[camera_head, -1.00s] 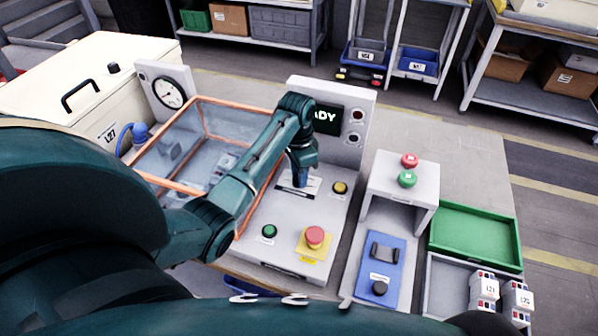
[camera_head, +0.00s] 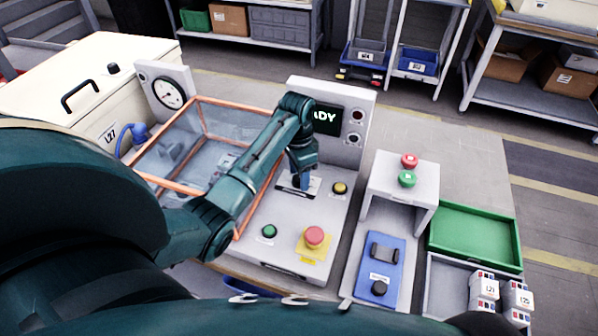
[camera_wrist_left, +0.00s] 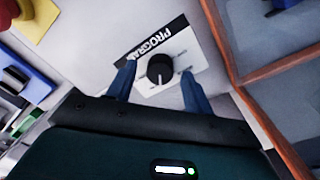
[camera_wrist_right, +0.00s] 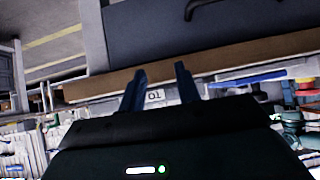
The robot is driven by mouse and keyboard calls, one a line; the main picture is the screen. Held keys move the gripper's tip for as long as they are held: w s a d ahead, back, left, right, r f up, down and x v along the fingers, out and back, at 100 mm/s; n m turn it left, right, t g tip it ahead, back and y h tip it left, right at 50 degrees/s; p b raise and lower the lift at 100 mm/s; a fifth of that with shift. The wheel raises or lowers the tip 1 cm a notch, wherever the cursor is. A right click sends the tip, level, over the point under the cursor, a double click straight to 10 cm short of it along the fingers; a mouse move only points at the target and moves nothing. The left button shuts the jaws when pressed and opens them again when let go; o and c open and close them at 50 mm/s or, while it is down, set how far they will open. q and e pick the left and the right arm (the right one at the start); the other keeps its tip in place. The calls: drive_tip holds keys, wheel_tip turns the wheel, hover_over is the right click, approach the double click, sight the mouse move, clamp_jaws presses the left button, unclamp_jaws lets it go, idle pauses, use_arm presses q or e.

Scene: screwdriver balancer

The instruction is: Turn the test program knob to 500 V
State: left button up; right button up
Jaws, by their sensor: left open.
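The black program knob (camera_wrist_left: 160,69) sits on a white label marked "PROGRAM" (camera_wrist_left: 150,50) in the left wrist view. My left gripper (camera_wrist_left: 158,84) is open, with one blue finger on each side of the knob and a gap to each. In the head view the left gripper (camera_head: 300,181) points down at the grey test panel (camera_head: 290,225) and hides the knob. The knob's setting is too small to read. My right gripper (camera_wrist_right: 160,82) shows in its wrist view with its fingers apart and nothing between them.
A display (camera_head: 326,120) reading "ADY" stands behind the arm, partly covered. A yellow button (camera_head: 340,188), a green button (camera_head: 269,231) and a red mushroom button (camera_head: 314,236) sit on the panel. The orange-framed clear guard (camera_head: 190,150) is close on the left.

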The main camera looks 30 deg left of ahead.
sight(298, 176)
use_arm(q)
wheel_tip(298, 176, up, 13)
drive_tip(key=shift+w+a, duration=0.2)
drive_tip(key=shift+a, duration=0.1)
idle(0.4)
drive_tip(key=shift+s+d, duration=0.1)
